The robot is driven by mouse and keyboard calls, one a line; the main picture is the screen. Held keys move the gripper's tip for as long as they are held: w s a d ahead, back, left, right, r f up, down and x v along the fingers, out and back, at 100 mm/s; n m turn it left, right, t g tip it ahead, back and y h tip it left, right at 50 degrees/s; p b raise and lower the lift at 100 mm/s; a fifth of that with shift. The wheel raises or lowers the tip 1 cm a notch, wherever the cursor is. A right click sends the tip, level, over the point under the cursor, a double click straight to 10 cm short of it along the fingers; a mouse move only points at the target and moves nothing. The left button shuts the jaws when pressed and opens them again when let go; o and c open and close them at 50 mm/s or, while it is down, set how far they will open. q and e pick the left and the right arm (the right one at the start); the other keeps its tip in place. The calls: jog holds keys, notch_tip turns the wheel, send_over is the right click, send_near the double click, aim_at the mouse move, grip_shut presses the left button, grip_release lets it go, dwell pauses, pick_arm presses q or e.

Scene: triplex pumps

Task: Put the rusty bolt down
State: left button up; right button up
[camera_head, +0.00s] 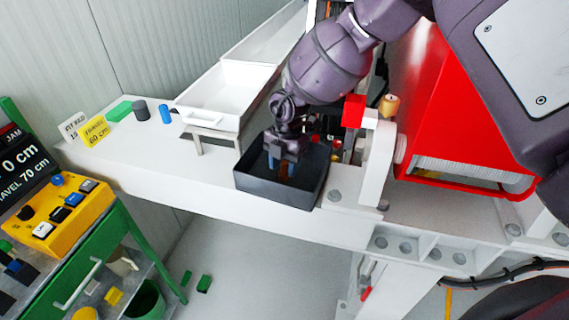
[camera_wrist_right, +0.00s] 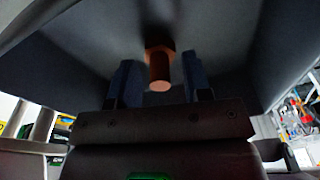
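The rusty bolt (camera_wrist_right: 159,70) is orange-brown and shows between the fingers of my right gripper (camera_wrist_right: 159,82) in the wrist view. A gap shows on each side of the bolt, so the gripper is open around it, not clamped. In the head view, my right gripper (camera_head: 282,164) points down inside a black open box (camera_head: 278,193), and its blue fingertips are low in the box. The bolt is mostly hidden there by the fingers. My left gripper is not in view.
The black box stands on a white beam (camera_head: 195,165). White trays (camera_head: 222,92) lie behind it, and a red housing (camera_head: 440,110) and white post (camera_head: 377,165) are to the right. A yellow control box (camera_head: 60,212) is on a green cart at left.

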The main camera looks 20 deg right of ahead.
pick_arm(q)
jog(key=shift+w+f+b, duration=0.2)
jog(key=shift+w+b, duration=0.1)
jog(key=shift+b, duration=0.4)
pick_arm(e)
notch_tip(320, 180, up, 12)
jog(key=d, duration=0.1)
jog(key=shift+w, duration=0.45)
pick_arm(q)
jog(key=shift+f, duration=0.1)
